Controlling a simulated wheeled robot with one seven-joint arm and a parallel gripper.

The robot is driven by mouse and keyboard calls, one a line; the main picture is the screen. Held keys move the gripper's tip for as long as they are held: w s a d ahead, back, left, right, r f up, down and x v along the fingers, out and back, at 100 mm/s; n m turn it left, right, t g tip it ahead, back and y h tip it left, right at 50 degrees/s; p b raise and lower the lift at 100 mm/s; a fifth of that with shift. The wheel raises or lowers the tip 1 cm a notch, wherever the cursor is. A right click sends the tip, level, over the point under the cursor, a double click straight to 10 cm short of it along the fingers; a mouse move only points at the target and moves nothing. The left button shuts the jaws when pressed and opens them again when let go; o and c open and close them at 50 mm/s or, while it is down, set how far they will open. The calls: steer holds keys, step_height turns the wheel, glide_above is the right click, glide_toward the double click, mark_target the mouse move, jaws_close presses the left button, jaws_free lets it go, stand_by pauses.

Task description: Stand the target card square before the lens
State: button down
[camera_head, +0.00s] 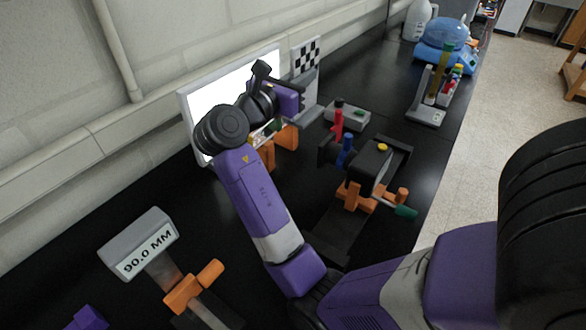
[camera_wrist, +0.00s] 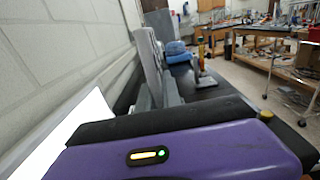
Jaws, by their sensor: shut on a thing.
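The target card (camera_head: 306,57), a black-and-white checkerboard, stands upright on a grey holder (camera_head: 307,112) beside the bright panel. In the wrist view the card's grey plate (camera_wrist: 152,62) shows nearly edge-on, rising above my gripper's housing. My gripper (camera_head: 298,97) is at the left side of the holder, just below the checkerboard, and is shut on the card's holder. The fingertips are mostly hidden by my wrist. The black camera body (camera_head: 371,167) sits on an orange clamp, to the lower right of the card. Its dark lens end (camera_head: 328,149) points left.
A white glowing panel (camera_head: 196,101) stands by the wall behind my wrist. A "90.0 MM" readout (camera_head: 144,246) is at lower left. A small grey box (camera_head: 348,115) and red post (camera_head: 338,122) stand between card and camera.

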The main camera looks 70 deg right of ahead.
step_height(320, 180, down, 20)
steer(key=shift+r, duration=0.25)
stand_by(0.4)
steer(key=c, duration=2)
jaws_free()
steer(key=shift+f, duration=0.2)
steer(key=o, duration=0.5)
steer(key=shift+r, duration=0.1)
steer(key=p+v, duration=0.3)
steer(key=v, duration=0.9)
steer(key=shift+r+p, duration=0.1)
steer(key=shift+p, duration=0.3)
